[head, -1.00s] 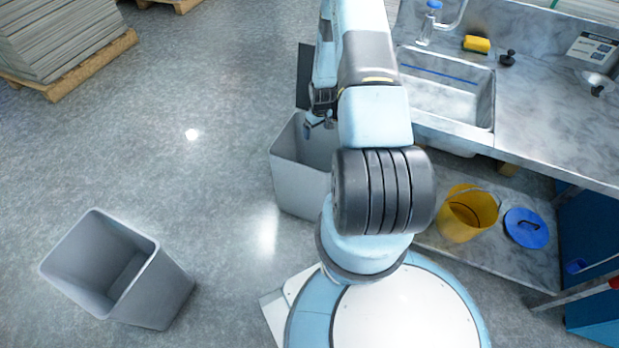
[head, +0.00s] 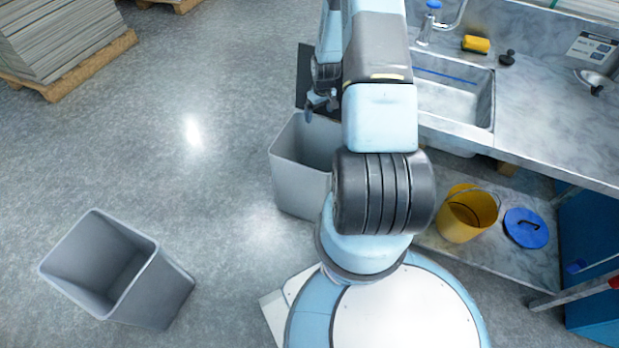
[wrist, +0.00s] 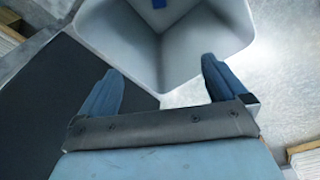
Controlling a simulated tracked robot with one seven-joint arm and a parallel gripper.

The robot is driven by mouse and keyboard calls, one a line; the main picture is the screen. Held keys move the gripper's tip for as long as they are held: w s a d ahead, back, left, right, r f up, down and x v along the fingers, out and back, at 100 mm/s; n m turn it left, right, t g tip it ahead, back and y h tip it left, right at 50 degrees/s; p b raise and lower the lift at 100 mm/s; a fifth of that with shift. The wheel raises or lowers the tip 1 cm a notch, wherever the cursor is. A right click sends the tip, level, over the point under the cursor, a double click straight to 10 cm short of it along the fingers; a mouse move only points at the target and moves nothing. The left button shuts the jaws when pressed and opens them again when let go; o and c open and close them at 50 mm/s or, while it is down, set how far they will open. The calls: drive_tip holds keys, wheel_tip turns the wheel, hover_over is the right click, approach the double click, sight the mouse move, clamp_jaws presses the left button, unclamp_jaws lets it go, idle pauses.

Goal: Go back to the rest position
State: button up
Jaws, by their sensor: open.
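My gripper (head: 320,104) is near the far edge of the grey bin beside the sink counter, partly hidden by my own arm in the head view. In the wrist view my gripper (wrist: 162,85) is open, with its two blue fingers apart and nothing between them. The grey bin (head: 300,170) stands upright on the floor left of my base. It also shows in the wrist view (wrist: 185,60), beyond my fingertips, with a small blue thing (wrist: 159,3) inside it. My gripper does not appear to touch the bin.
A second grey bin (head: 165,295) stands at the lower left. The counter with a sink (head: 450,92) is on the right, above a shelf with a yellow bucket (head: 466,214) and its blue lid (head: 526,228). A pallet stack (head: 60,40) is at the upper left. Floor between is clear.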

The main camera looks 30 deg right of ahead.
idle(0.3)
drive_tip(key=s+a+r+t, duration=0.1)
drive_tip(key=a+r, duration=0.2)
drive_tip(key=r, duration=0.9)
drive_tip(key=s+a+r+h, duration=0.15)
drive_tip(key=a+r, duration=0.25)
drive_tip(key=r, duration=0.7)
drive_tip(key=s+a+r+t, duration=0.1)
drive_tip(key=a+r, duration=0.2)
drive_tip(key=r, duration=0.9)
drive_tip(key=s+a+r, duration=0.4)
drive_tip(key=s+r, duration=0.2)
drive_tip(key=s, duration=0.3)
drive_tip(key=s+a+r+m+t+y, duration=0.1)
drive_tip(key=s+a+r, duration=0.3)
drive_tip(key=s, duration=0.6)
drive_tip(key=s+a+r+t, duration=0.1)
drive_tip(key=s+a+r, duration=0.3)
drive_tip(key=s+r, duration=0.5)
drive_tip(key=shift+s+m, duration=0.2)
drive_tip(key=shift+m, duration=0.1)
